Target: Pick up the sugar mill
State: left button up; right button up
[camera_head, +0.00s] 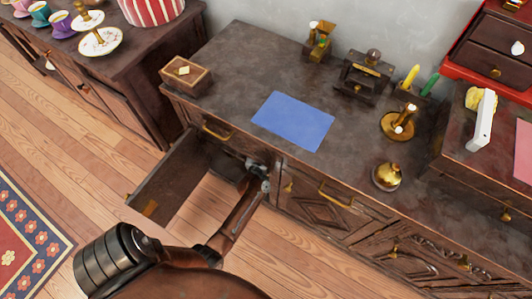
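I cannot tell for sure which thing is the sugar mill. Two mill-like things stand at the back of the dark cabinet top: a small brown and gold device (320,42) and a larger dark wooden one (363,78) with a knob on top. My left gripper (259,172) is small and dark in the picture, at the front of the cabinet by the opening beside the open door (168,182). It is well away from both devices. Its fingers are too unclear to show whether they are open or shut. My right gripper is out of view.
A blue sheet (293,120) lies on the cabinet top (235,60). A wooden box (187,75) stands at the left corner. A brass candlestick (397,124) and a gold pot (386,176) stand at the right. A sideboard (120,65) with cups is at the left.

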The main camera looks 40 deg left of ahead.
pick_arm(q)
grip_shut()
dwell(1.1)
